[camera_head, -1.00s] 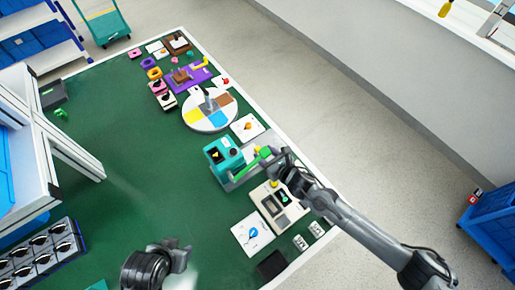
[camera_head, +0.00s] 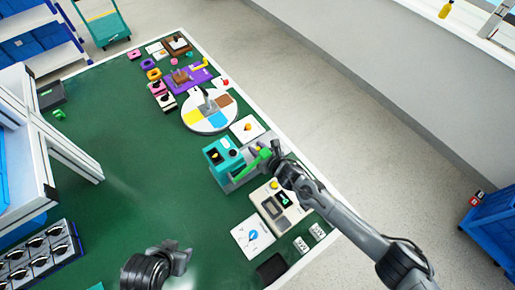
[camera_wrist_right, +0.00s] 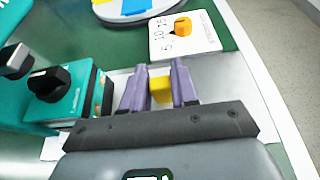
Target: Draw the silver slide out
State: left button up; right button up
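The teal switch box (camera_head: 217,151) stands near the right table edge. It shows at the left of the right wrist view with a black knob (camera_wrist_right: 47,82). The silver slide (camera_head: 238,181) is a grey metal strip at the box's lower right side, partly covered by my arm. My right gripper (camera_head: 266,155) is at this strip, right of the box. In the right wrist view its purple fingers (camera_wrist_right: 160,80) stand on both sides of a yellow block (camera_wrist_right: 161,91), which fills the gap. My left gripper (camera_head: 183,260) is over the table's front part, apart from the box; its finger gap is unclear.
A beige panel (camera_head: 265,206) and a white card (camera_head: 252,236) lie just in front of the box. A white dial card (camera_wrist_right: 184,35) and a coloured disc (camera_head: 208,112) lie behind it.

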grip_shut()
pick_arm(q)
notch_tip(320, 180, down, 5)
jog(key=b, duration=0.4)
jog(key=shift+b, duration=0.4)
pick_arm(e)
jog(key=w+d, duration=0.4)
jog(key=d, duration=0.1)
jog(key=w+d, duration=0.2)
jog(key=d, duration=0.1)
jog(key=shift+d+f, duration=0.1)
jog(key=shift+d, duration=0.1)
pick_arm(q)
jog(key=shift+s+a+r, duration=0.1)
pick_arm(e)
jog(key=shift+o, duration=1.9)
grip_release()
jog(key=shift+o, duration=0.8)
jog(key=shift+w+d, duration=0.1)
pick_arm(q)
jog(key=shift+r, duration=0.1)
notch_tip(320, 180, up, 2)
jog(key=shift+p, duration=1.1)
pick_arm(e)
jog(key=v, duration=1.1)
